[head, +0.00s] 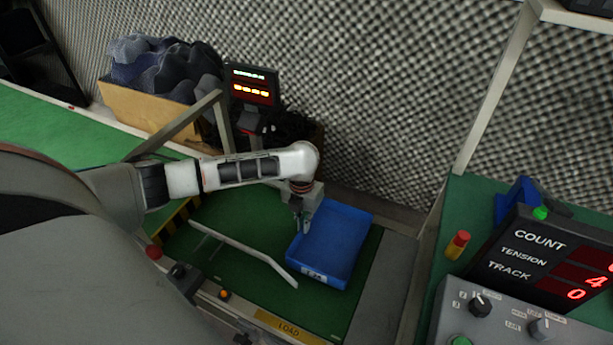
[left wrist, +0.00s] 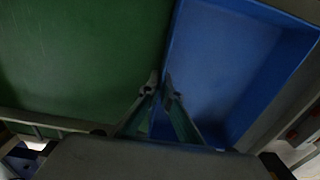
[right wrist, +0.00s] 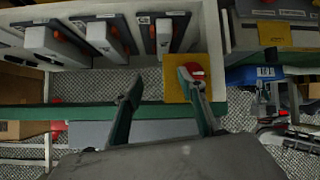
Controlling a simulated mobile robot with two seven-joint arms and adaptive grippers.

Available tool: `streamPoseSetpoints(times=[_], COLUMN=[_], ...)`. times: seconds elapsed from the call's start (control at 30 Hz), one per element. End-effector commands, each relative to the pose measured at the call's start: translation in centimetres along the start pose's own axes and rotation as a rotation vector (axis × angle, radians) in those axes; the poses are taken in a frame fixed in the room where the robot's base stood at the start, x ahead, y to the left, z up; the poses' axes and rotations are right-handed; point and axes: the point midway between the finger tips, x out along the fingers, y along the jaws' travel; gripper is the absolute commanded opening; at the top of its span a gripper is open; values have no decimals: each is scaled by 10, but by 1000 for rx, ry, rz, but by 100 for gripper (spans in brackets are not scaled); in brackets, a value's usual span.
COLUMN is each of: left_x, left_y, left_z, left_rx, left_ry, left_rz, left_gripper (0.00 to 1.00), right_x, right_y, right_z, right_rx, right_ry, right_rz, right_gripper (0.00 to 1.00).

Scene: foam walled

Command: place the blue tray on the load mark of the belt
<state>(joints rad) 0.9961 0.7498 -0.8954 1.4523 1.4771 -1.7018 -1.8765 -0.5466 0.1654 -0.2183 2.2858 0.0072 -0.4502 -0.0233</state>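The blue tray (head: 337,240) lies on the green belt (head: 235,285), toward its right end, with a white label on its near side. My left gripper (head: 302,226) points down at the tray's left wall. In the left wrist view the fingers (left wrist: 158,88) are close together, one on each side of the wall of the tray (left wrist: 225,65), and appear closed on it. A yellow LOAD label (head: 290,328) marks the near belt edge; no other load mark is clear. My right gripper (right wrist: 160,85) is open and empty, away from the belt.
A pale slanted bar (head: 245,250) crosses the belt left of the tray. A control console (head: 530,280) stands at the right. A cardboard box (head: 150,110) of dark foam and a lit display (head: 252,85) stand behind. A red button (right wrist: 193,69) is by my right finger.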

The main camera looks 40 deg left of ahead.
Motion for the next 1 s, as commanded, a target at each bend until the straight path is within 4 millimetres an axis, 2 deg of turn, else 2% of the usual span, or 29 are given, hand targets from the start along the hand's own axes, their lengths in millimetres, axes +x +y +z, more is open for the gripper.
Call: streamPoseSetpoints(times=[0.07, 0.3, 0.4, 0.77, 0.87, 1.0], left_x=[-4, -1, 0, -3, -14, -42], left_y=[-1, -1, -1, 0, -1, -1], left_z=[3, 2, 2, 2, 4, 5], left_rx=[-1, -1, 0, 0, 0, 1], left_ry=[-7, -6, -5, -6, -11, -17], left_rz=[-2, -3, -1, -1, -2, -3], left_gripper=[0, 0, 21, 21, 21, 21], right_x=[0, 1, 1, 1, 0, 0], right_y=[2, 1, 1, 1, 3, 7], right_z=[-6, -3, -3, -4, -10, -17], right_rx=[-3, -4, -4, -5, -8, -16], right_ry=[11, 7, 7, 8, 17, 27], right_rz=[2, 0, 0, -1, 3, 11], right_gripper=[40, 40, 40, 40, 40, 40])
